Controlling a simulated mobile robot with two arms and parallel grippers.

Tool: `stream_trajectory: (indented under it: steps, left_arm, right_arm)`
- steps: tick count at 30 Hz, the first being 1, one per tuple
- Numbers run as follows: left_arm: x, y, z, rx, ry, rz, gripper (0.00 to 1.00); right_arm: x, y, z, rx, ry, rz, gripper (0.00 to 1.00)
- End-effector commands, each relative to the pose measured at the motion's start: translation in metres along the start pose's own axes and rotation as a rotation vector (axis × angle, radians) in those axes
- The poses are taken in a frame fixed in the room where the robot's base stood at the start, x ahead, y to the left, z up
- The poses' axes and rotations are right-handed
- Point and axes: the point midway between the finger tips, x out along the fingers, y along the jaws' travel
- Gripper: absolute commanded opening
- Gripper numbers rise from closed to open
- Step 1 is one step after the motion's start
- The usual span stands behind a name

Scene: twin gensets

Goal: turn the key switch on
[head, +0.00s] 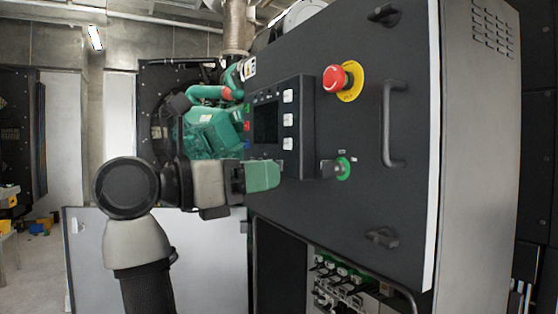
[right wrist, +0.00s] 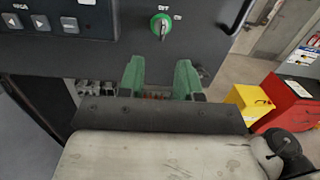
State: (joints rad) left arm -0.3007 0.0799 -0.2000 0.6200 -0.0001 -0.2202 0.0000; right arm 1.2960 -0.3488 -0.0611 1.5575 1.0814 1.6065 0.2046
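The key switch (head: 343,168) is a green round plate with a grey key on the dark cabinet door, below the red emergency stop. It also shows in the right wrist view (right wrist: 161,26), its key roughly upright, with small labels above and at its upper right too small to read surely. My right gripper (head: 278,175) has green fingers and is left of the switch in the head view. In the right wrist view its two fingers (right wrist: 160,78) are apart with nothing between them, and the switch is beyond their tips, not touched. My left gripper is not in view.
A red emergency stop button (head: 338,78) on a yellow plate sits above the switch. A control panel with a screen (head: 266,122) projects beside my gripper. A door handle (head: 392,124) stands out to the right. Yellow (right wrist: 248,102) and red (right wrist: 290,100) boxes stand on the floor.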

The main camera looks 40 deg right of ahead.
Motion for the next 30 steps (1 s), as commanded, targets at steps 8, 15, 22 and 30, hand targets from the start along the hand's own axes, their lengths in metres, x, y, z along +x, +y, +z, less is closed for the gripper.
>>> stream_trajectory:
  steps: [8, 15, 22, 30]
  left_arm:
    - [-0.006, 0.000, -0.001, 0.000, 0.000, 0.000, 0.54]
    - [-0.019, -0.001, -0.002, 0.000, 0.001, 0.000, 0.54]
    - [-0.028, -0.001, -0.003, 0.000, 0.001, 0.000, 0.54]
    - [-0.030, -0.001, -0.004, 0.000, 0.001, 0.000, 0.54]
  right_arm:
    - [0.020, -0.011, 0.006, 0.055, 0.066, 0.018, 0.34]
    - [0.066, -0.010, 0.004, 0.052, 0.063, 0.016, 0.34]
    - [0.100, -0.009, 0.001, 0.050, 0.062, 0.017, 0.34]
    - [0.111, -0.009, -0.001, 0.051, 0.061, 0.019, 0.34]
